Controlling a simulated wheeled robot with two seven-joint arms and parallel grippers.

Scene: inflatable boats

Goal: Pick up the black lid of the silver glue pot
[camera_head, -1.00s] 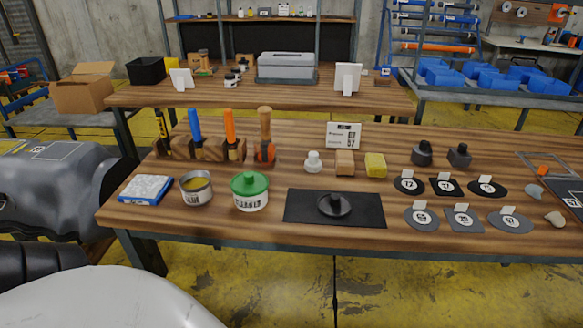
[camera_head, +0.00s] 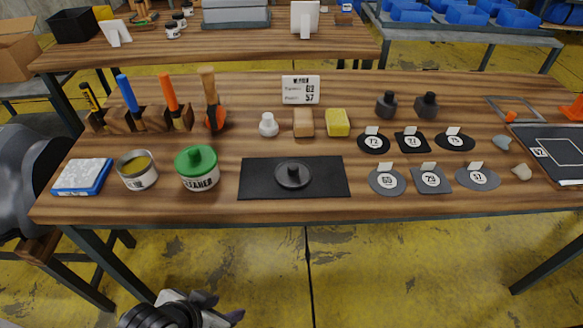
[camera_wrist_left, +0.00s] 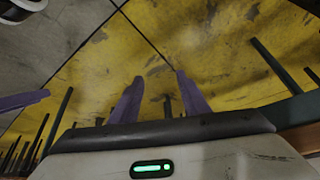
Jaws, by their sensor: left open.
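The silver glue pot (camera_head: 138,178) stands open on the front bench, with yellow-brown contents showing and no lid on it. A round black lid with a raised knob (camera_head: 293,175) lies on a black mat (camera_head: 256,180), right of the green-lidded cleaner tin. My left gripper (camera_head: 224,308) is low in front of the bench, below its front edge and well apart from the lid. In the left wrist view its two fingers (camera_wrist_left: 160,95) are spread and empty, above the yellow floor. My right gripper does not show.
The cleaner tin (camera_head: 198,170) stands between pot and mat; a blue-white box (camera_head: 83,177) is left of the pot. Brushes stand in wooden blocks (camera_head: 150,118) behind. Numbered patches (camera_head: 387,180) lie right of the mat. The bench's front edge (camera_head: 300,212) lies between gripper and lid.

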